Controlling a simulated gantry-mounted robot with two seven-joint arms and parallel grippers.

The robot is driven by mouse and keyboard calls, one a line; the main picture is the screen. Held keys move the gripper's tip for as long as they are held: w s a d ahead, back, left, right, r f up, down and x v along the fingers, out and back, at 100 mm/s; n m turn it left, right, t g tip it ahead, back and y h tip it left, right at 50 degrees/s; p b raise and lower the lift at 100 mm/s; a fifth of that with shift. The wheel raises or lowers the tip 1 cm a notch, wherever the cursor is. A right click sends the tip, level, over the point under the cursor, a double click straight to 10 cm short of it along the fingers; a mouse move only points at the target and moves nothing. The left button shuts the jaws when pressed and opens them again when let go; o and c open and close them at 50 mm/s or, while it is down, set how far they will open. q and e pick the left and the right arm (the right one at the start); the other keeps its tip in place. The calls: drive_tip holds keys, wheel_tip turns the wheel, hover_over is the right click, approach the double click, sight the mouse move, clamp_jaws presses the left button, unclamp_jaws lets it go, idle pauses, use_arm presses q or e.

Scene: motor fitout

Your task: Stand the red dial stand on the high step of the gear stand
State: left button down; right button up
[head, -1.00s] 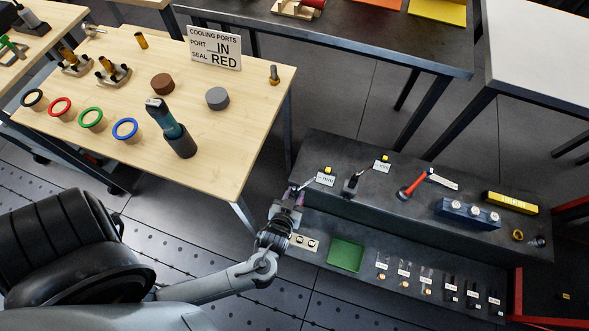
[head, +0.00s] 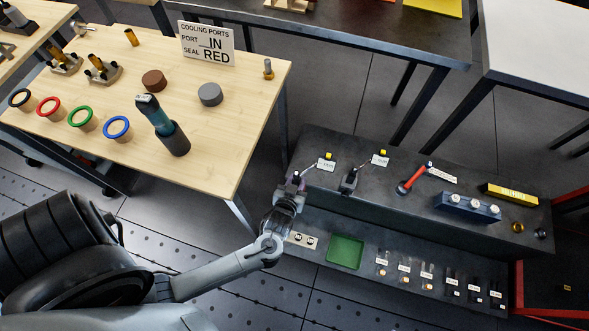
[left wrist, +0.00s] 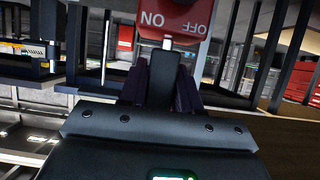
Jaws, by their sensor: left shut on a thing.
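My left gripper (head: 293,183) is at the left end of the dark two-step gear stand (head: 300,218), shut on the red dial stand. In the left wrist view the dial stand's red ON/OFF block (left wrist: 175,16) shows beyond the fingers (left wrist: 160,82), with a dark post between them. In the head view its thin arm (head: 312,170) reaches up and right to a white label and yellow tip; the gripper mostly hides its base. I cannot tell whether the base touches the high step (head: 330,192). My right gripper is out of view.
A similar dark-based stand (head: 349,182) is just to the right on the high step. Further right are a red-handled item (head: 415,178), a blue block (head: 467,208) and a yellow bar (head: 511,195). The low step holds a green tray (head: 346,251) and several small labelled items.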

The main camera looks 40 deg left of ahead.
use_arm(q)
drive_tip(key=b+x, duration=0.4)
drive_tip(key=x, duration=0.7)
drive_tip(key=shift+w+a+r+b, duration=0.2)
drive_tip(key=shift+w+b, duration=0.2)
drive_tip(key=shift+w, duration=0.05)
idle(0.8)
drive_tip(key=shift+p, duration=0.5)
idle(0.8)
idle(0.3)
drive_tip(key=shift+w+f, duration=0.1)
drive_tip(key=shift+f, duration=0.25)
idle(0.5)
